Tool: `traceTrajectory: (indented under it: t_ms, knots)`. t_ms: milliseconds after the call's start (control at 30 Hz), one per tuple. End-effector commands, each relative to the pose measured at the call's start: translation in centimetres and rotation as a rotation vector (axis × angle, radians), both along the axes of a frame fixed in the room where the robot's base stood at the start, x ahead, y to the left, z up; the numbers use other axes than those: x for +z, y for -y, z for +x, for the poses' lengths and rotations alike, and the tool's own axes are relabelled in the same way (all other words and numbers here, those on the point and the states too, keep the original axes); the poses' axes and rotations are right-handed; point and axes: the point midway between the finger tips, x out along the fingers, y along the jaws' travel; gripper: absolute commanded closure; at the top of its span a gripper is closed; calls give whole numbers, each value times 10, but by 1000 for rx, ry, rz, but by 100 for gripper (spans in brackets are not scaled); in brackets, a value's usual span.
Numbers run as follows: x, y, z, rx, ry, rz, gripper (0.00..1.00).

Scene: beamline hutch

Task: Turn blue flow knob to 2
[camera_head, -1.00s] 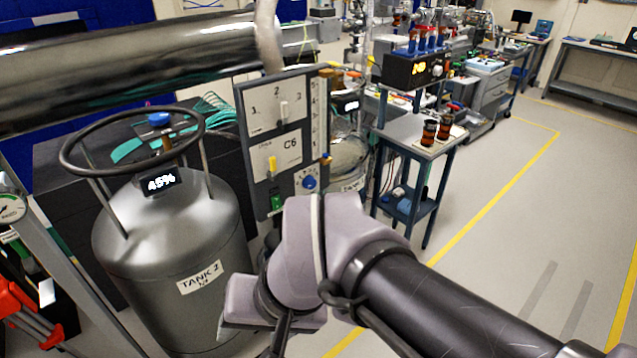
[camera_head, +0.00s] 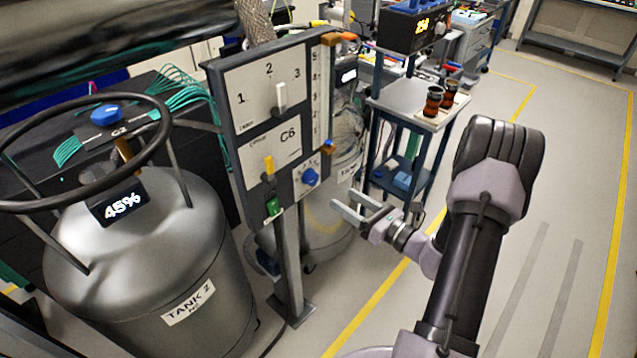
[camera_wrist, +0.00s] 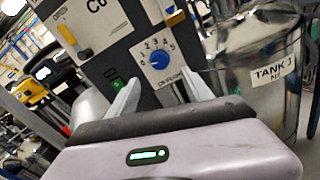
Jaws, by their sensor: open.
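The blue flow knob (camera_head: 309,177) sits low on the right side of the grey upright control panel (camera_head: 243,137). In the wrist view the knob (camera_wrist: 159,61) is ringed by printed numbers, and its exact setting is too small to read surely. My gripper (camera_head: 362,211) is open and empty, below and to the right of the knob, apart from the panel. In the wrist view the two fingers of my gripper (camera_wrist: 160,95) point up toward the panel, with the knob beyond and between them.
A green switch (camera_head: 273,206), a yellow lever (camera_head: 268,167) and a white lever (camera_head: 281,97) share the panel. A grey tank (camera_head: 150,260) stands left. Another tank (camera_wrist: 265,90) stands behind the panel. A small cart (camera_head: 400,100) holds dark bottles. Open floor lies right.

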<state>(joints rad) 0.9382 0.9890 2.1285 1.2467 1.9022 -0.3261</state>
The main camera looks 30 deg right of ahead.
Motion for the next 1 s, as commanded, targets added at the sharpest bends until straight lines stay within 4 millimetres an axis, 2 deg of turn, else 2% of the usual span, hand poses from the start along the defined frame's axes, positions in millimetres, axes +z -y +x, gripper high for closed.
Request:
traceTrajectory:
  t_ms: [100,300,500,733,767,1000]
  knots:
    - [-3,-14,35,6,2,-3,41]
    - [-1,-30,79,5,1,-3,41]
    - [0,-36,97,3,1,-2,41]
    - [0,-37,99,2,0,-1,41]
    - [0,-37,99,2,0,-1,43]
    - [0,-36,98,3,0,-1,90]
